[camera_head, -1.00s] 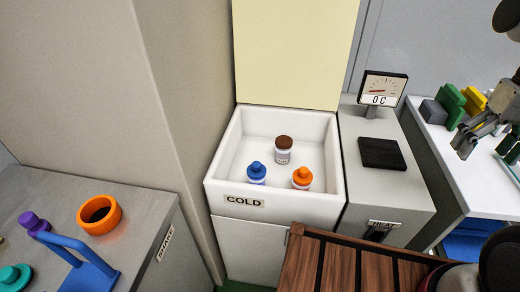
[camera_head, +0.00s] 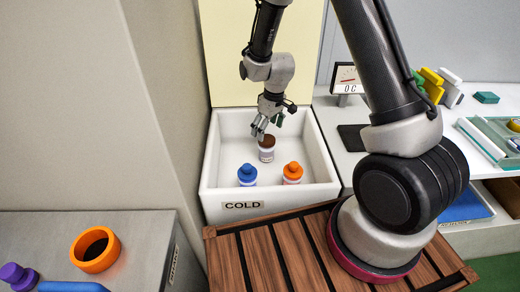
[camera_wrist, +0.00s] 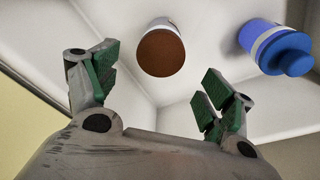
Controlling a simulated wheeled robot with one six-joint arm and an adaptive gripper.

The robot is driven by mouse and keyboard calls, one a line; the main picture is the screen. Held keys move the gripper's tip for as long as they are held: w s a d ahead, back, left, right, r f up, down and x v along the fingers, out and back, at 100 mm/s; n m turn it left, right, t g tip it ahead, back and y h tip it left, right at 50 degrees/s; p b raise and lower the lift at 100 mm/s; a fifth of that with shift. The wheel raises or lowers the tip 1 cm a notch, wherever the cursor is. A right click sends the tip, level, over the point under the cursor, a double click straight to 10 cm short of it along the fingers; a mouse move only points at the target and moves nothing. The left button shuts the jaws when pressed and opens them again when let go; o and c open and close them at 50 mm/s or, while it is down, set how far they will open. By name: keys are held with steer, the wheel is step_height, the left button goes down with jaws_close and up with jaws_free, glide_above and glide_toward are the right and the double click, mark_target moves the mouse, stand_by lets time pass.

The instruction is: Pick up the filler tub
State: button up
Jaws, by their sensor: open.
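A white tub with a brown lid (camera_head: 266,154), which looks like the filler tub, stands upright in the white COLD bin (camera_head: 320,160), toward the back. My gripper (camera_head: 262,128) is over the bin, just above the tub's lid in the head view. In the wrist view my open gripper (camera_wrist: 158,90) has green-padded fingers spread apart and nothing between them. The brown lid (camera_wrist: 161,52) shows beyond the fingertips, roughly centred between them and apart from both. I cannot tell the exact gap. No tub label is readable.
A blue-capped bottle (camera_head: 247,175) and an orange-capped bottle (camera_head: 292,173) stand in front of the tub in the bin. The bin's walls surround them. The blue bottle also shows in the wrist view (camera_wrist: 262,40). A grey bench with an orange ring (camera_head: 95,250) is at left.

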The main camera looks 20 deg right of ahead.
mark_target(267, 139)
step_height(267, 139, down, 6)
steer(key=shift+w, duration=0.1)
steer(key=c, duration=1.3)
